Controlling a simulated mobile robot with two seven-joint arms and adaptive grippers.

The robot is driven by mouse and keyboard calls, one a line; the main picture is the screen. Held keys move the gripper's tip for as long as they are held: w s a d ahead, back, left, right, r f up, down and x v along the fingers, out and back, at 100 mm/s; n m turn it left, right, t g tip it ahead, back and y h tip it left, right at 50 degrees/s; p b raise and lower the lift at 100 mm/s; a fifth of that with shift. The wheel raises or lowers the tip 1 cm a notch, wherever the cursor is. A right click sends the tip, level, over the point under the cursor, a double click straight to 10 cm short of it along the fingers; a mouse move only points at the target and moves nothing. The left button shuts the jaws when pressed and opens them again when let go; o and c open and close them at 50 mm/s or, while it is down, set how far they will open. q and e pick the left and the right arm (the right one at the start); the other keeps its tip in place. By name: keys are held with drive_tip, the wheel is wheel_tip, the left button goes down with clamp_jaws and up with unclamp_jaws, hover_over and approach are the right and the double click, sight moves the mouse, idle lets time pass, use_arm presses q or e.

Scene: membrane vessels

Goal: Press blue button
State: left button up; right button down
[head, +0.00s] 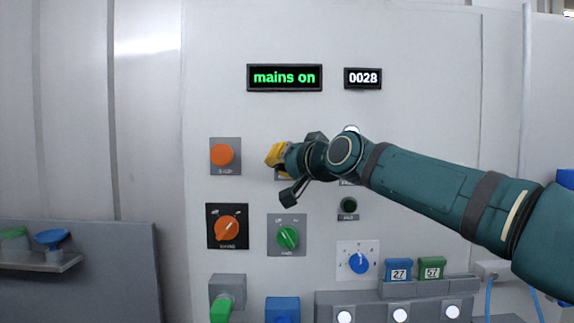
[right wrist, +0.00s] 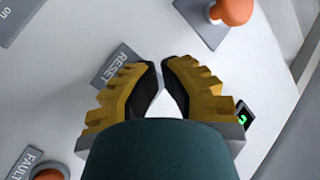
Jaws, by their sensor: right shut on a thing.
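My right gripper (head: 272,157) reaches in from the right and is at the panel, right of an orange button (head: 222,154). Whatever sits between the fingertips is hidden, and the gripper covers most of that plate. No blue push button shows plainly. A blue pointer knob (head: 359,263) sits on a white dial plate lower right, and a blue block (head: 282,310) is cut off at the bottom edge. My left gripper is not in view.
The panel has a green "mains on" display (head: 284,77), a counter reading 0028 (head: 363,78), an orange rotary switch (head: 228,229), a green knob (head: 288,237) and a dark round button (head: 348,206). Tags 27 (head: 398,270) and 57 (head: 431,268) stand lower right. A shelf (head: 40,262) is at left.

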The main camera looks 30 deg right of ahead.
drive_tip(key=shift+w, duration=0.1)
idle(0.6)
drive_tip(key=shift+s+a, duration=0.35)
drive_tip(key=shift+s, duration=0.35)
drive_tip(key=s+a, duration=0.1)
drive_tip(key=s, duration=0.2)
drive_tip(key=s+a, duration=0.1)
drive_tip(key=shift+s+a, duration=0.15)
drive_tip(key=shift+a, duration=0.2)
idle(0.7)
